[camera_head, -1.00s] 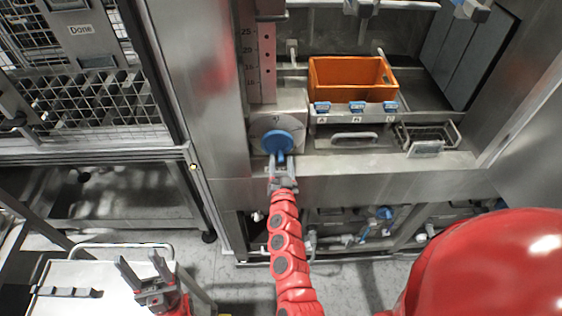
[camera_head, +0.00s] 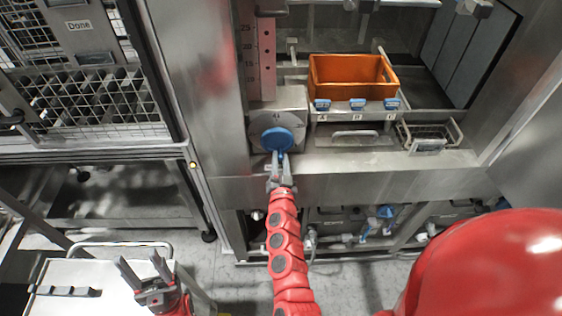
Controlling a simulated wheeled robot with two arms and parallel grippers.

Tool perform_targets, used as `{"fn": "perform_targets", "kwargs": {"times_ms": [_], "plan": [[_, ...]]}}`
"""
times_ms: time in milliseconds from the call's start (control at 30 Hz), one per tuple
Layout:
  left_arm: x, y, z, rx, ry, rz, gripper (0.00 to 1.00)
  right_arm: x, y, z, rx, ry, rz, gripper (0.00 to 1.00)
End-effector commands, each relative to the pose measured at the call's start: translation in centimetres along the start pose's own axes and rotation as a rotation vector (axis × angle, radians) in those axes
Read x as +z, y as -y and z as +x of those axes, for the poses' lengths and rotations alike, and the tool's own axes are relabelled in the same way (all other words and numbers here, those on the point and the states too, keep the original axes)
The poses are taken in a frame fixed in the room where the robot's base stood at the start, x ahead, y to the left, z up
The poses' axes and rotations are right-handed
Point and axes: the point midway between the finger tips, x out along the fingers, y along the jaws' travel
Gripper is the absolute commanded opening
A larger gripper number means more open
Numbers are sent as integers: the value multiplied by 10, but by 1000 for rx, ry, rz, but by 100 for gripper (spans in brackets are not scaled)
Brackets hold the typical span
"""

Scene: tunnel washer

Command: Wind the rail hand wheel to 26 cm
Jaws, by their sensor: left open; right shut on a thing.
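The blue rail hand wheel (camera_head: 277,138) sits on the front of a grey metal housing (camera_head: 291,100) in the middle of the view. My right gripper (camera_head: 279,160) is shut at the wheel's lower edge, on its handle; the handle is mostly hidden by the jaws. A pink scale strip (camera_head: 267,55) with holes and the marks 25, 20 and 15 stands above the housing. The exact reading is too small to tell. My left gripper (camera_head: 142,272) is open and empty at the lower left, over a white-topped cart.
An orange crate (camera_head: 352,92) sits in the washer bay, with several blue-topped knobs (camera_head: 357,104) in front. A wire basket (camera_head: 430,135) lies to the right. A mesh cage (camera_head: 90,105) marked Done stands left. The white cart (camera_head: 85,285) is at lower left.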

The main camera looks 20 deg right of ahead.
Motion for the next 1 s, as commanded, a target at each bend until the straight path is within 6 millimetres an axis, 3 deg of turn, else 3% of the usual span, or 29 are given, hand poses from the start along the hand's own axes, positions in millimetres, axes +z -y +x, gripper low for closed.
{"fn": "perform_targets", "kwargs": {"times_ms": [500, 1000], "plan": [[7, -2, -44, 0, 0, 0, 55, 11, 12, -1, -1, 5, 380, 0], [10, -3, -58, 0, 0, 0, 55, 9, 22, 0, -4, 8, 569, 0]]}}
